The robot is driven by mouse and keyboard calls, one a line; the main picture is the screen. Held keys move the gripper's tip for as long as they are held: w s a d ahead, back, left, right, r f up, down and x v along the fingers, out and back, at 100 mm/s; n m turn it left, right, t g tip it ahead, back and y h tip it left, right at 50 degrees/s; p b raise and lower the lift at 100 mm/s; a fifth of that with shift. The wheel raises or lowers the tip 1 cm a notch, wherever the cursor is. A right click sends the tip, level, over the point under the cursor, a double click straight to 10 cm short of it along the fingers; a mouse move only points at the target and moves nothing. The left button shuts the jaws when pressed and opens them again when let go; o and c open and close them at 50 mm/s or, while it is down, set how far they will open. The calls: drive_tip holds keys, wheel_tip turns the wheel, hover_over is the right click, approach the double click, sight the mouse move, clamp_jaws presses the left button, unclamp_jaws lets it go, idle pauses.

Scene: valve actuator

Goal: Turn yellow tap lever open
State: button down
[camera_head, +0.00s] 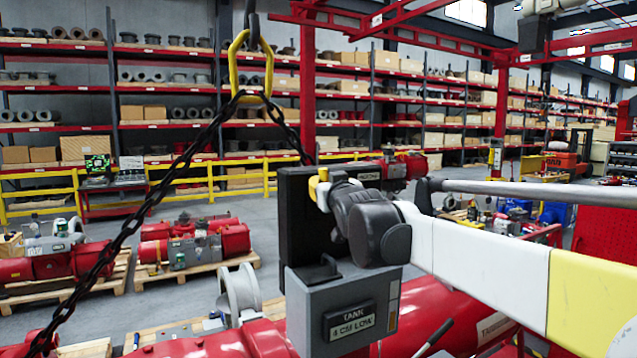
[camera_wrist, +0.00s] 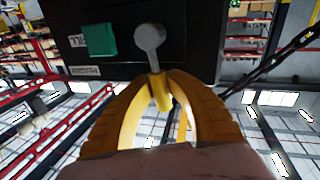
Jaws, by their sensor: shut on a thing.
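The tap shows in the wrist view as a round grey pivot (camera_wrist: 150,38) on a black panel (camera_wrist: 195,28). Its yellow lever (camera_wrist: 160,92) extends from the pivot down between the two orange-yellow fingers of my gripper (camera_wrist: 164,78). The fingers are shut on the lever. In the head view, my gripper (camera_head: 319,187) is at the upper part of the black panel (camera_head: 297,215), and the wrist hides most of the tap and lever there.
A green block (camera_wrist: 101,40) sits on the panel left of the pivot. A grey box labelled TANK (camera_head: 300,310) is below my wrist. A heavy chain (camera_head: 150,200) hangs left from a yellow ring (camera_head: 236,65). Red actuators (camera_head: 225,236) lie on pallets behind.

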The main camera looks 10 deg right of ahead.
drive_tip(key=shift+d+f, duration=0.15)
idle(0.4)
drive_tip(key=c, duration=1.4)
unclamp_jaws()
drive_tip(key=shift+o, duration=0.5)
drive_tip(key=shift+d, duration=0.15)
drive_tip(key=shift+s, duration=0.3)
drive_tip(key=s, duration=1.1)
drive_tip(key=shift+s+d, duration=0.25)
